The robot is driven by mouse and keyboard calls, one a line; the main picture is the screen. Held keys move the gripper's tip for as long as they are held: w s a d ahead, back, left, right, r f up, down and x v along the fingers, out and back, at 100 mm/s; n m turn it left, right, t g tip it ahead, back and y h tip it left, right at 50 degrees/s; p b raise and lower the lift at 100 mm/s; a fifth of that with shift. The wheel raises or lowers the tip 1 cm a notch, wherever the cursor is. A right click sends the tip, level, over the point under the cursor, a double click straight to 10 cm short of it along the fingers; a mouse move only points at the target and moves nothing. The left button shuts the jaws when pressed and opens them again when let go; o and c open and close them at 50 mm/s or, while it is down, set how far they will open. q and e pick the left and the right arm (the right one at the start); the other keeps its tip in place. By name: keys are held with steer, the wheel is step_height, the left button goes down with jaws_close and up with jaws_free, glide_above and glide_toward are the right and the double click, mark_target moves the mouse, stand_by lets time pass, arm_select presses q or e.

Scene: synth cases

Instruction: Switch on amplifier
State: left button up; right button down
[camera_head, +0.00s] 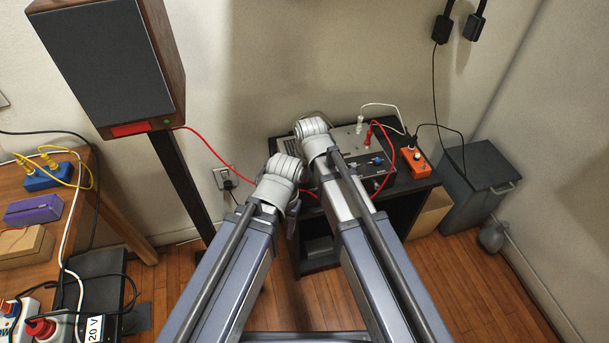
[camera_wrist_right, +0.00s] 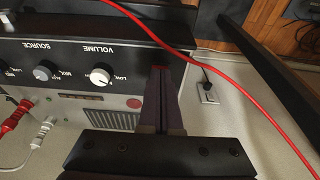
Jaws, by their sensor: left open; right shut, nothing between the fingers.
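The amplifier (camera_head: 345,139) stands on the dark shelf unit by the back wall, partly behind my arms. In the right wrist view its black front panel (camera_wrist_right: 60,55) appears upside down, with VOLUME and SOURCE labels and a white volume knob (camera_wrist_right: 100,75). My right gripper (camera_wrist_right: 161,72) is shut and empty, its fingertips at the panel's end beside the volume knob. A small red patch shows at the tips; I cannot tell whether they touch it. In the head view my right fingers are hidden behind my wrist. My left gripper (camera_head: 293,210) is open, below and left of the amplifier, its fingers mostly hidden.
A red cable (camera_wrist_right: 215,60) crosses close to my right gripper. An orange box (camera_head: 415,162) stands right of the amplifier. A large speaker (camera_head: 100,60) stands on the left, near a cluttered wooden table (camera_head: 70,215). A wall outlet (camera_head: 224,178) is behind my left arm.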

steer(key=shift+s+f+b, duration=0.15)
steer(key=shift+f+b, duration=0.35)
steer(key=shift+r, duration=0.2)
steer(key=shift+w+a+r+p, duration=0.15)
steer(key=shift+w+r+p, duration=0.2)
steer(key=shift+w+p, duration=0.3)
steer(key=shift+w+r, duration=0.1)
steer(key=shift+r, duration=0.05)
